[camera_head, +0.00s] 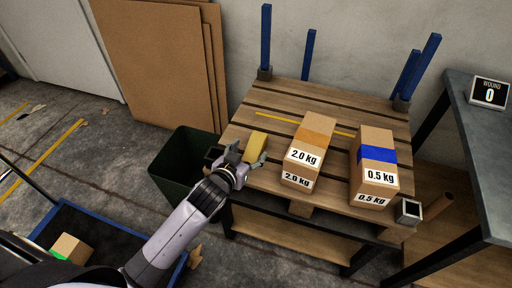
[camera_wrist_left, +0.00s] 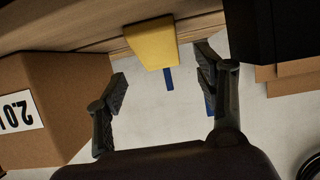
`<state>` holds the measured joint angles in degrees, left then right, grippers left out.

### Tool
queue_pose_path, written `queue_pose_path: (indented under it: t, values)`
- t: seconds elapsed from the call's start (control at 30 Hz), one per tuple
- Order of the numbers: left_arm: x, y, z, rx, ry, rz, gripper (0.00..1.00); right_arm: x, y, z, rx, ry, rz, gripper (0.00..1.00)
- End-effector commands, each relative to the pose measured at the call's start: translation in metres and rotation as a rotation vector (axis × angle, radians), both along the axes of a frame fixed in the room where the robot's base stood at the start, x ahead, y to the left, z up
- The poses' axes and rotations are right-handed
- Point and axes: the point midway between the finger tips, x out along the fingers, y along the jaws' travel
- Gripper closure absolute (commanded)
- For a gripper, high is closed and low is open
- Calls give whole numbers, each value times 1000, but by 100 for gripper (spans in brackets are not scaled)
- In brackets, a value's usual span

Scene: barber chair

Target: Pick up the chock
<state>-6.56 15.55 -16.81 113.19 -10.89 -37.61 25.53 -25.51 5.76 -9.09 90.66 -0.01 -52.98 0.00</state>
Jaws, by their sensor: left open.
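The chock is a yellow block (camera_head: 254,146) on the left front part of the wooden slatted platform. My left gripper (camera_head: 246,160) is right at its near side, with the fingers spread apart. In the left wrist view the yellow chock (camera_wrist_left: 152,43) lies ahead of the open fingers (camera_wrist_left: 162,85), between them and slightly beyond the tips. Nothing is held. My right gripper is not in view.
A 2.0 kg box (camera_head: 310,148) and a 0.5 kg box (camera_head: 375,165) stand right of the chock on the platform (camera_head: 285,98). A dark green bin (camera_head: 172,178) stands left. Blue posts (camera_head: 266,40) rise from the platform corners. A grey table (camera_head: 487,150) is at right.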

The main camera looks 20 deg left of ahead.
Motion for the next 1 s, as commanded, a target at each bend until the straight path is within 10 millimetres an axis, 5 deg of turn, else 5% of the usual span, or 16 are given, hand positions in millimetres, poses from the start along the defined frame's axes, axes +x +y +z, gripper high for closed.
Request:
queue_pose_path:
  t: [0.3, 0.67, 1.0]
  values:
    - [43, -5, -19, 1, -1, 0, 37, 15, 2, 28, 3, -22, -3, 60]
    - [51, -6, -21, 0, 0, -1, 37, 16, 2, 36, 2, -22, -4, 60]
    - [51, -6, -21, 0, 0, 0, 60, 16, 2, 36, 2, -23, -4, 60]
